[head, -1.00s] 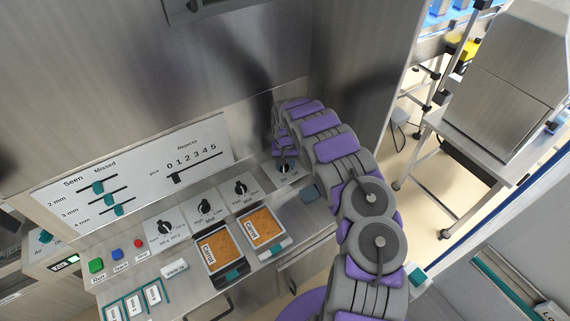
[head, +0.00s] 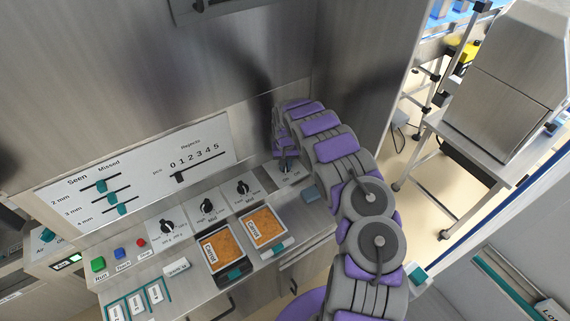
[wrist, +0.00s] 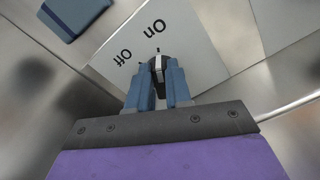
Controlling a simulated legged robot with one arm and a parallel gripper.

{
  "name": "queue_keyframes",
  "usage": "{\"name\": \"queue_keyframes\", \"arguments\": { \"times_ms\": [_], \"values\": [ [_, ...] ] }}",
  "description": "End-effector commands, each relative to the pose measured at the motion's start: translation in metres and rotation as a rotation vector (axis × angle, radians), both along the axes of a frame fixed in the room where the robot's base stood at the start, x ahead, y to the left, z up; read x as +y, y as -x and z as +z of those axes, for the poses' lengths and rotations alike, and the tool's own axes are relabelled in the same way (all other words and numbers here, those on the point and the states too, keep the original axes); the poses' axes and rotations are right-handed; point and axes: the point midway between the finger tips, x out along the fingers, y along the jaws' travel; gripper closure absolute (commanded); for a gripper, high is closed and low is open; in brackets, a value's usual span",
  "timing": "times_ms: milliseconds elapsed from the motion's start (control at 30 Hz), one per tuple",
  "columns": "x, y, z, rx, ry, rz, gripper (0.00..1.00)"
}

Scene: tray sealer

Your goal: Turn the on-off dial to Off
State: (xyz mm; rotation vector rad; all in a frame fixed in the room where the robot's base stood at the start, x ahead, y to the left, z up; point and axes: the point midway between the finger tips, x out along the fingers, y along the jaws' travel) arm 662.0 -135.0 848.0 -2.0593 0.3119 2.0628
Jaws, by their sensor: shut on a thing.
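The on-off dial (wrist: 158,63) is a small black knob on a white plate (wrist: 192,40) marked On and Off. In the wrist view the plate's lettering appears upside down. My gripper (wrist: 158,76) has its two blue fingers closed on the sides of the dial. The dial's end shows between the fingertips, on the side of the On label; its exact pointing is hard to tell. In the head view my gripper (head: 285,164) reaches down to the same plate (head: 293,176) at the right end of the panel, and the dial is mostly hidden there.
Left of the plate are other black dials (head: 242,188), two Carrot screens (head: 222,247), and green, blue and red buttons (head: 98,264). A slider panel (head: 140,175) stands behind. A blue-grey block (wrist: 76,14) lies near the plate. Steel walls rise behind.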

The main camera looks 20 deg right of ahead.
Motion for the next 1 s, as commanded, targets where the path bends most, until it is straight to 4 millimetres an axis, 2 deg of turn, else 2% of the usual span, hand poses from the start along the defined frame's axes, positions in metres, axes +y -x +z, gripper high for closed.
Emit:
{"name": "queue_keyframes", "arguments": {
  "times_ms": [267,1000],
  "values": [
    [-0.001,-0.003,0.004,-0.008,0.001,0.161,1.00],
    [-0.010,-0.005,0.004,-0.008,0.002,0.818,1.00]
  ]
}}
